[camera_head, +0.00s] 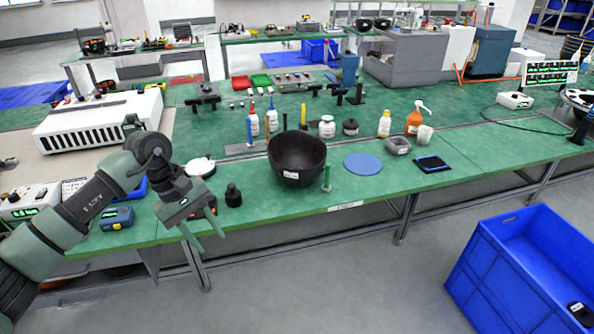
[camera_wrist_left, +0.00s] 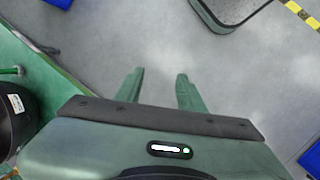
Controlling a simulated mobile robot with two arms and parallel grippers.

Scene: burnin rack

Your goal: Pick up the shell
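The shell, a black bowl-shaped part (camera_head: 297,165) with a small white label, sits upright on the green bench near its front edge. Its black side with the label also shows at the left edge of the left wrist view (camera_wrist_left: 12,125). My left gripper (camera_head: 211,243) is open and empty, to the left of the shell and out past the bench's front edge. Its two fingers are spread apart in the left wrist view (camera_wrist_left: 160,74), with only grey floor between them. My right gripper is not in view.
A short green post (camera_head: 327,178) stands just right of the shell, and a small black knob-like part (camera_head: 233,196) stands to its left. A blue disc (camera_head: 363,164) lies farther right. Bottles stand behind. A blue crate (camera_head: 530,270) is on the floor at right.

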